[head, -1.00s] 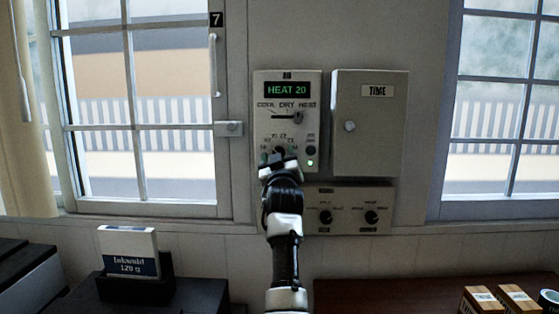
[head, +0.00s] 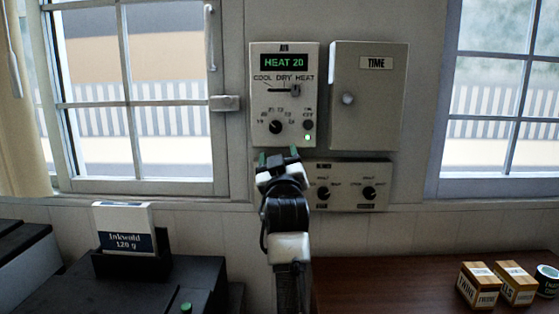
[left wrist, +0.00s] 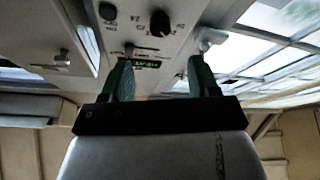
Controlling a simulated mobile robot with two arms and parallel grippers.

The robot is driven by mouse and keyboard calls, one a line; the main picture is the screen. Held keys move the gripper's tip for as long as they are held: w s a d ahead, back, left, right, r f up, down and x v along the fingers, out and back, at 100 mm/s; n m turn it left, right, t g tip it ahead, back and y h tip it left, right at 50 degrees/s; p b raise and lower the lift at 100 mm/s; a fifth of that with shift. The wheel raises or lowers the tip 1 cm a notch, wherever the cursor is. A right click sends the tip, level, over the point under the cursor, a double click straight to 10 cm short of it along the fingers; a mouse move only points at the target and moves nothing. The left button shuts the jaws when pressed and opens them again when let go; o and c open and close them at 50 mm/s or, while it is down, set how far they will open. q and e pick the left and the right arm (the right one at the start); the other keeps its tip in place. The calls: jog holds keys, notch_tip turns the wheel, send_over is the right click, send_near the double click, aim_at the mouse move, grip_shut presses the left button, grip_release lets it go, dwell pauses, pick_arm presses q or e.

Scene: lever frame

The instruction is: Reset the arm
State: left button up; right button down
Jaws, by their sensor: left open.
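My left gripper (head: 278,156) is open and empty, in front of the wall just below the heating panel (head: 259,85). Its two green fingertips point up at the panel, apart from the dial (head: 276,127). The panel's display (head: 284,62) reads HEAT 20, and its slider knob (head: 295,90) stands under HEAT. A dark button (head: 308,125) and a lit green lamp (head: 307,138) sit right of the dial. In the left wrist view the panel appears upside down, with the dial (left wrist: 160,22) beyond the open left gripper (left wrist: 160,62). My right gripper is not in view.
A closed TIME box (head: 369,120) hangs right of the panel. A lower panel with two knobs (head: 350,176) is close to my gripper's right. Windows flank them. Small cartons (head: 478,288) stand on the brown table (head: 390,275); a boxed packet (head: 125,228) stands at left.

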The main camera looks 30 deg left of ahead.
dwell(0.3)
pick_arm(q)
jog(key=s+d+f+m+g+h, duration=0.2)
jog(key=s+f+m+h, duration=0.15)
jog(key=f, duration=0.65)
jog(key=s+d+f+m+g+h, duration=0.15)
jog(key=s+f, duration=0.25)
jog(key=f, duration=0.6)
jog(key=s+d+f+m+g+h, duration=0.2)
jog(key=s+f+m+h, duration=0.1)
jog(key=f, duration=0.7)
jog(key=s+d+f+m+g+h, duration=0.25)
jog(key=s+f, duration=0.25)
jog(key=s, duration=0.4)
jog(key=s+d+f+m+g+h, duration=0.1)
jog(key=s+d+f+g, duration=0.25)
jog(key=s+f, duration=0.4)
jog(key=s+d+f+m+g+h, duration=0.2)
jog(key=s+d+f+g, duration=0.15)
jog(key=s, duration=0.65)
notch_tip(320, 180, down, 24)
jog(key=d, duration=0.1)
jog(key=s+a+f+g, duration=0.1)
jog(key=s+a+f, duration=0.2)
jog(key=s+f, duration=1.3)
jog(key=shift+s+f+g, duration=0.35)
jog(key=shift+f+g, duration=0.05)
jog(key=shift+f, duration=0.05)
